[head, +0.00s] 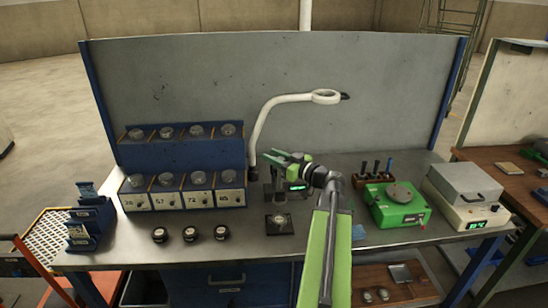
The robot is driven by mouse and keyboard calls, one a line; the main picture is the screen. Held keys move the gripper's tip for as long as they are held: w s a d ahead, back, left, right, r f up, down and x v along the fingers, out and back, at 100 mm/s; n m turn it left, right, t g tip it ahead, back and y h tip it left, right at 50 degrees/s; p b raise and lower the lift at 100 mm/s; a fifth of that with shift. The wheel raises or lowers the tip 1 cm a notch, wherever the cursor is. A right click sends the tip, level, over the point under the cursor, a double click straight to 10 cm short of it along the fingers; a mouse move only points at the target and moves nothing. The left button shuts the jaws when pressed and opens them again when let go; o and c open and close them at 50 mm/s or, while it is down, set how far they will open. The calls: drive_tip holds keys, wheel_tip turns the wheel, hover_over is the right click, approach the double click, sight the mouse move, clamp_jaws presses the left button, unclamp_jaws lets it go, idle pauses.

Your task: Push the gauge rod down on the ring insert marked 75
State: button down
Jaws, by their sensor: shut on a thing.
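My gripper (287,157) has green fingers and is above the bench near its middle, at the top of a small dark gauge stand (284,196) with a lit green display. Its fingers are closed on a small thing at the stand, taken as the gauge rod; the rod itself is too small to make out. A round insert (280,220) lies on a dark square plate in front of the stand. Three dark round inserts (158,235), (190,233) and (221,232) stand in a row to the left. The marking 75 cannot be read on any of them.
A blue rack (183,160) with numbered bins stands at the left back. A white magnifier lamp (270,105) arches behind my gripper. A green device (397,207) and a grey-lidded box (465,190) stand at right.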

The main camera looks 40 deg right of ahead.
sight(280, 181)
idle(0.6)
wheel_tip(280, 181, down, 10)
drive_tip(key=b, duration=0.9)
drive_tip(key=shift+r, duration=0.2)
drive_tip(key=c, duration=1)
unclamp_jaws()
drive_tip(key=shift+c, duration=0.2)
